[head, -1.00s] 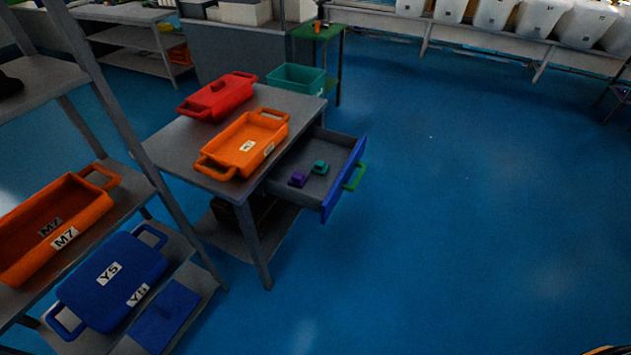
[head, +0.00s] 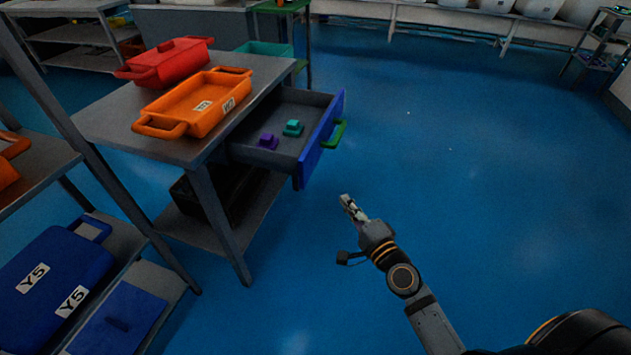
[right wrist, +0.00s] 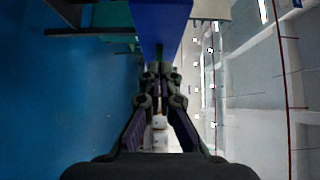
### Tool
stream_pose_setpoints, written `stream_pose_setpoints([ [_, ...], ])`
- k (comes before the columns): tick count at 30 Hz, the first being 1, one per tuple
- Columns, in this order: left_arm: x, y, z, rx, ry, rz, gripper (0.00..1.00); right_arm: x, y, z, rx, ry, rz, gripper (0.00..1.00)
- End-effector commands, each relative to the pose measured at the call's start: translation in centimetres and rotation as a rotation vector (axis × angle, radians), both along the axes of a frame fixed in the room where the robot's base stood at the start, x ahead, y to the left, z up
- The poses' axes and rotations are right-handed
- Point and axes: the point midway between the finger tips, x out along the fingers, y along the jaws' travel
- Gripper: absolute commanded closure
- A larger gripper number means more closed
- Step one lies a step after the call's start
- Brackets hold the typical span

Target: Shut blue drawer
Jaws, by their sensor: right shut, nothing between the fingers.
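The blue-fronted drawer (head: 320,142) with a green handle (head: 335,134) stands pulled out of the grey table (head: 140,143) in the head view. Inside it lie a purple block (head: 268,141) and a teal block (head: 293,128). My right gripper (head: 347,203) is shut and empty, apart from the drawer, in front of and below its blue panel. In the right wrist view the blue panel (right wrist: 160,22) shows just beyond the shut fingers (right wrist: 158,70). My left gripper is not in view.
An orange tray (head: 190,110) and a red lidded box (head: 168,62) stand on the table. At left, a shelf holds a blue box (head: 50,275). A green bin (head: 265,48) is behind the table. The blue floor (head: 460,170) at right is clear.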

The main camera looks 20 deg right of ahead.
Motion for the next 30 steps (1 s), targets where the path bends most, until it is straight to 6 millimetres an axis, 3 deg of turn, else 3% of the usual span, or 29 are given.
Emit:
stream_pose_setpoints([
  [5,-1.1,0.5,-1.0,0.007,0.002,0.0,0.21,2.4,0.4,0.5,0.0,-0.004,-0.002,1.0],
  [16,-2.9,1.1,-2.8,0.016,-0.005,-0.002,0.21,10.1,2.1,0.2,-0.001,-0.001,0.0,1.0],
  [22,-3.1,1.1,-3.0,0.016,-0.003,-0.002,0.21,11.5,4.5,0.0,-0.002,0.0,-0.001,1.0],
  [30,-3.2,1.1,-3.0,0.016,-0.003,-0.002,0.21,11.9,5.2,0.0,-0.004,0.0,0.0,1.0],
])
